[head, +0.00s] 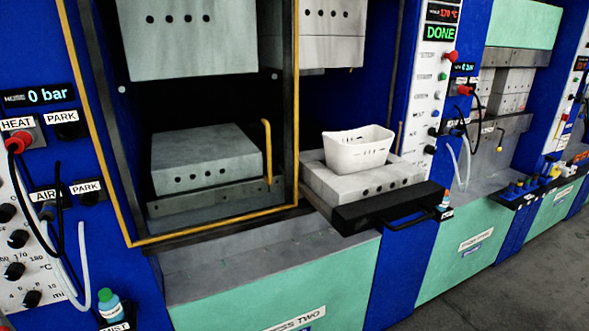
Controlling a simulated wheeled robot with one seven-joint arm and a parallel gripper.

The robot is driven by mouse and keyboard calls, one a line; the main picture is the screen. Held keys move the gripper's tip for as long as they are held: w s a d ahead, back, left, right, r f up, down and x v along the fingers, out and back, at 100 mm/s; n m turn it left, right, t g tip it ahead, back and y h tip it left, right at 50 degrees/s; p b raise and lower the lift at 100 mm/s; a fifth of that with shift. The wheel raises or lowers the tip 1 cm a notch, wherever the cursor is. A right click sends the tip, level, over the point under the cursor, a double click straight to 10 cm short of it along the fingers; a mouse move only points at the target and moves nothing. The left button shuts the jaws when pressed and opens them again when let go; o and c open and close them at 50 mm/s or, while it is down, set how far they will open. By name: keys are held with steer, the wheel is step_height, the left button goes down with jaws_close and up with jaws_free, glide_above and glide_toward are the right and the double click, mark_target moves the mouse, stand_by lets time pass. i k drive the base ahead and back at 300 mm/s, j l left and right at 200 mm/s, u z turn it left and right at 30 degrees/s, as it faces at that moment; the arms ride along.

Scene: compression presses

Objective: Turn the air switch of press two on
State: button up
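Press two (290,280) fills the middle of the head view, its name plate partly cut at the bottom edge. On the left, a blue post carries a display (38,96) reading 0 bar. A red plug (16,144) is at the HEAT socket, and a dark plug (48,209) hangs near the AIR label (46,195). A white control panel (432,90) with red, green and black controls and a green DONE display stands right of the press. My gripper is not in view.
A yellow-framed guard (150,239) surrounds the left press opening. A white bin (356,149) sits on a grey block with a black handle sticking out. A teal bottle (110,306) stands at lower left. More presses continue right; grey floor (510,285) is clear at lower right.

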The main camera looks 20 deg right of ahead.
mark_target(433, 131)
steer(key=z, duration=1.2)
